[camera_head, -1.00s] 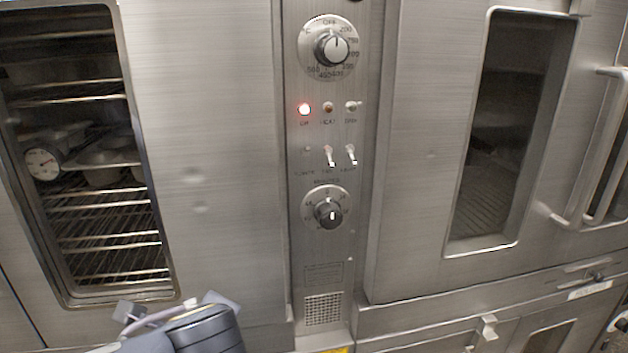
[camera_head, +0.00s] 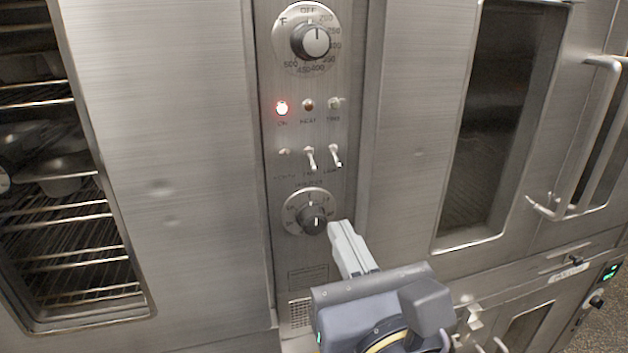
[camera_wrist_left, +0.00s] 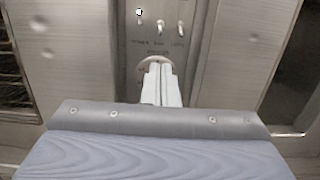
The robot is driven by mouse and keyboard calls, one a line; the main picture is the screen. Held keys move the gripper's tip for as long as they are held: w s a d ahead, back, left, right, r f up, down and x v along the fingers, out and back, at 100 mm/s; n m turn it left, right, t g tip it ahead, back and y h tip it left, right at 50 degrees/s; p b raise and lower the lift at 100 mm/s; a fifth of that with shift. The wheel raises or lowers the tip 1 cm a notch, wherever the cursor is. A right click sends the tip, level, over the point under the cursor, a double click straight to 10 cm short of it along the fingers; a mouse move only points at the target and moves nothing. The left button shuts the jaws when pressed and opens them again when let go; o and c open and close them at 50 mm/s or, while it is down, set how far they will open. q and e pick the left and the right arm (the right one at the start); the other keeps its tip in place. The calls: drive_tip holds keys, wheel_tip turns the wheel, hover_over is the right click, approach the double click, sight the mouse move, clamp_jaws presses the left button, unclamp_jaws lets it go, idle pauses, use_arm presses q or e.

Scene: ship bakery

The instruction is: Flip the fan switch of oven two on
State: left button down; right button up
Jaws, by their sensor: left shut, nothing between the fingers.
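The oven's control panel (camera_head: 267,240) is a narrow metal strip in the middle of the head view. The fan switch (camera_head: 310,158) is the middle one of its lower row, a small toggle whose lever points downward; it also shows in the wrist view (camera_wrist_left: 160,27). A similar toggle, the light switch (camera_head: 336,155), stands just to its right. My left gripper (camera_head: 338,228) is shut and empty, its fingertips beside the lower dial (camera_head: 312,218) and below both toggles, apart from them. In the wrist view the fingers (camera_wrist_left: 161,70) cover most of that dial. My right gripper is not in view.
A glass oven door (camera_head: 487,120) with a long handle (camera_head: 590,150) stands at right. Racks with metal pans (camera_head: 62,180) show through the left window.

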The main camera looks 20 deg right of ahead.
sight(312, 162)
use_arm(q)
drive_tip(key=w, duration=0.3)
drive_tip(key=w+r, duration=0.1)
drive_tip(key=w, duration=0.2)
drive_tip(key=w+p, duration=0.1)
drive_tip(key=w, duration=0.3)
drive_tip(key=shift+a+r, duration=0.2)
drive_tip(key=shift+a, duration=0.05)
